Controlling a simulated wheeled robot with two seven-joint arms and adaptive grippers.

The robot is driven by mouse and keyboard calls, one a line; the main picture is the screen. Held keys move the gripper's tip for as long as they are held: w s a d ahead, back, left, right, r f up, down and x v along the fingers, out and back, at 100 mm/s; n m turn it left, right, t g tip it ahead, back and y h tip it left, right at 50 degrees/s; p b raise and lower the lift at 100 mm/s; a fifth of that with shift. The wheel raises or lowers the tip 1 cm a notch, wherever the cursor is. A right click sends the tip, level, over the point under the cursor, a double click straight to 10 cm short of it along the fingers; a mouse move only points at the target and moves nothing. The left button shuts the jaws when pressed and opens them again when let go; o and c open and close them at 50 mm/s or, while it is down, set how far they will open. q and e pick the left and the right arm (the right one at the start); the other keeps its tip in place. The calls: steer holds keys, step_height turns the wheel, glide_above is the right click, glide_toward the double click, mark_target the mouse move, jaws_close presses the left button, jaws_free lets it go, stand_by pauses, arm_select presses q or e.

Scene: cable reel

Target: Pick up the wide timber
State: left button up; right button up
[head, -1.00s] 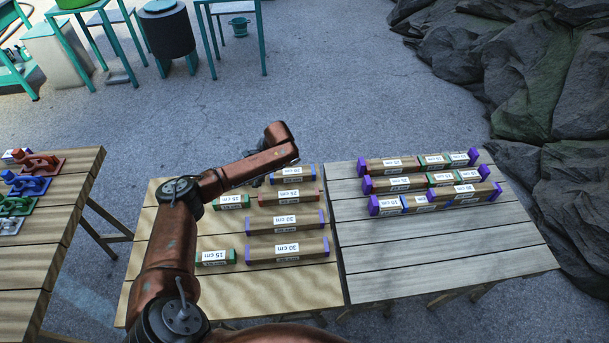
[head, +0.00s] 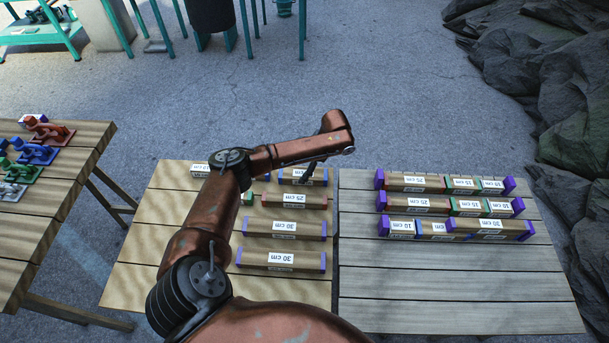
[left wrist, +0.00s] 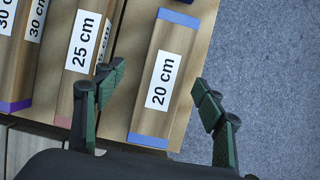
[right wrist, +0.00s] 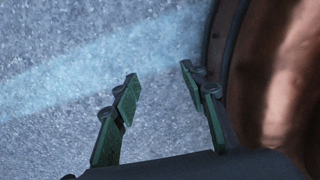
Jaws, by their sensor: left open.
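A 20 cm timber with blue ends (head: 290,180) lies at the far edge of the left-hand timber table. In the left wrist view this timber (left wrist: 160,75) looks broad and lies between the spread fingers of my left gripper (left wrist: 159,82). The left gripper (head: 309,172) is open above it, hiding part of it in the head view. I cannot tell the exact height gap. A 25 cm timber with red ends (head: 290,201) lies beside it, then two 30 cm timbers with purple ends (head: 284,229). My right gripper (right wrist: 160,74) is open and empty over the ground.
A grey table (head: 440,283) on the right carries three rows of joined timbers (head: 418,183). A table (head: 55,200) at the left holds several coloured clamp-like parts (head: 35,153). My left arm hides part of the middle table (head: 150,260). Dark rocks (head: 580,110) stand at the right.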

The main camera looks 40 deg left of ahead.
mark_target(301, 173)
arm_select(q)
steer(key=f, duration=0.1)
steer(key=f+b, duration=0.1)
steer(key=f, duration=0.1)
steer(key=shift+w+a, duration=0.15)
steer(key=shift+a, duration=0.15)
steer(key=shift+b+x, duration=0.45)
steer(key=shift+x, duration=0.5)
steer(key=shift+a, duration=0.3)
arm_select(e)
steer(key=shift+w+f, duration=0.65)
steer(key=shift+w, duration=0.1)
arm_select(q)
steer(key=c, duration=1.4)
arm_select(e)
steer(key=shift+a, duration=0.1)
